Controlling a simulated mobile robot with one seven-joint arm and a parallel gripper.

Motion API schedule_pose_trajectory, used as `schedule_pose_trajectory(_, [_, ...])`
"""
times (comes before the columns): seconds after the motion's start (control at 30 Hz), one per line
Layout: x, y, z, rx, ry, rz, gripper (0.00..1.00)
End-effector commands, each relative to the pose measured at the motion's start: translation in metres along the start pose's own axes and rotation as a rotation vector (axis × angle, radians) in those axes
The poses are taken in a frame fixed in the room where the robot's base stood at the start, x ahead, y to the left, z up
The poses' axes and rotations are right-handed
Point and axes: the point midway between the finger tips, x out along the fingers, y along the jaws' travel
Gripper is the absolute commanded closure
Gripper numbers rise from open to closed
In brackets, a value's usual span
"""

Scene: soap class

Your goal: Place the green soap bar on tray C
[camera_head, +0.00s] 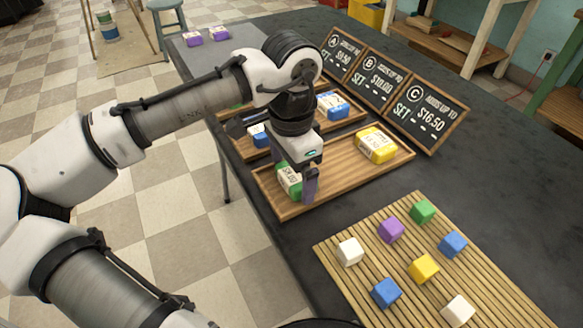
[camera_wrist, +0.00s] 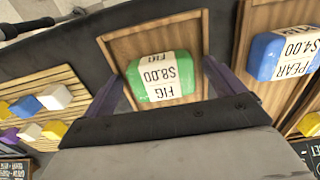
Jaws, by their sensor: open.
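The green soap bar (camera_head: 288,180), labelled FIG $8.00, lies at the left end of the nearest wooden tray, tray C (camera_head: 339,182), which lines up with sign C. In the wrist view the bar (camera_wrist: 163,82) sits flat on the tray floor (camera_wrist: 190,50). My gripper (camera_head: 299,182) is low over that end, its purple fingers apart. In the wrist view the gripper (camera_wrist: 163,88) has one finger on each side of the bar, with a visible gap at the right. The gripper partly hides the bar in the head view.
A yellow soap bar (camera_head: 376,145) lies at the tray's right end. Neighbouring trays hold blue bars (camera_head: 333,105). Price signs (camera_head: 426,110) stand behind. A slatted mat (camera_head: 400,265) with several coloured cubes is at the front right. Two purple-and-white bars (camera_head: 206,36) are at the far left.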

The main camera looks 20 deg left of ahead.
Motion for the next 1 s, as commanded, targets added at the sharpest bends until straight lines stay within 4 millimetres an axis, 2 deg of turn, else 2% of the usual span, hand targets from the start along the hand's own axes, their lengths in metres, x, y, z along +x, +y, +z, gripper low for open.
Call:
schedule_pose_trajectory(0.5, [-0.100,0.000,-0.001,0.001,0.003,0.000,0.06])
schedule_pose_trajectory(0.7, [-0.118,0.000,0.000,0.001,0.001,0.000,0.06])
schedule_pose_trajectory(1.0, [-0.121,0.000,-0.002,0.003,0.009,-0.004,0.06])
